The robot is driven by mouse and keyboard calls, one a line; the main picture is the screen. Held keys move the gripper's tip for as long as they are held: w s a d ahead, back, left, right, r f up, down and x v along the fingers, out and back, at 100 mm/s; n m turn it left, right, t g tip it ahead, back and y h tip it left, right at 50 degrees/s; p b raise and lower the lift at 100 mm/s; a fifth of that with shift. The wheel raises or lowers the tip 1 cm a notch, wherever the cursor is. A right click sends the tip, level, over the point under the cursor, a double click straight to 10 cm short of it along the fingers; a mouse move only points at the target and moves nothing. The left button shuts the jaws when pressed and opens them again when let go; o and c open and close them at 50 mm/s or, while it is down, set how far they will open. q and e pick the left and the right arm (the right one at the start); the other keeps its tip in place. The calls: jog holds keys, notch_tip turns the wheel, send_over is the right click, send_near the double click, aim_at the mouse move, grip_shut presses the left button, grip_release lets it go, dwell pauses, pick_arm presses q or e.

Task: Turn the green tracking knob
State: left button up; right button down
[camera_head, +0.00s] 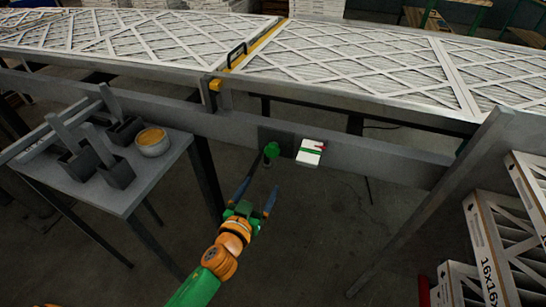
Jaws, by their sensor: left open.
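The green tracking knob (271,150) sits on a dark plate on the front rail of the conveyor, near the middle of the view. My left gripper (257,188) reaches up from the bottom, with its two blue-grey fingers spread apart and nothing between them. The fingertips are just below the knob in the picture; no contact shows. My right gripper is not in view.
A grey side table (125,195) at left holds several grey holders and an orange-filled bowl (152,141). Large white filters (350,60) lie on the conveyor behind. A slanted grey post (440,205) and stacked boxed filters (500,240) stand at right. Floor below the knob is clear.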

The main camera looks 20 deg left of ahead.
pick_arm(q)
jog(key=t, duration=0.2)
send_near(271, 153)
jog(key=w, duration=0.9)
jog(key=shift+w+d, duration=0.1)
jog(key=shift+w, duration=0.15)
grip_shut()
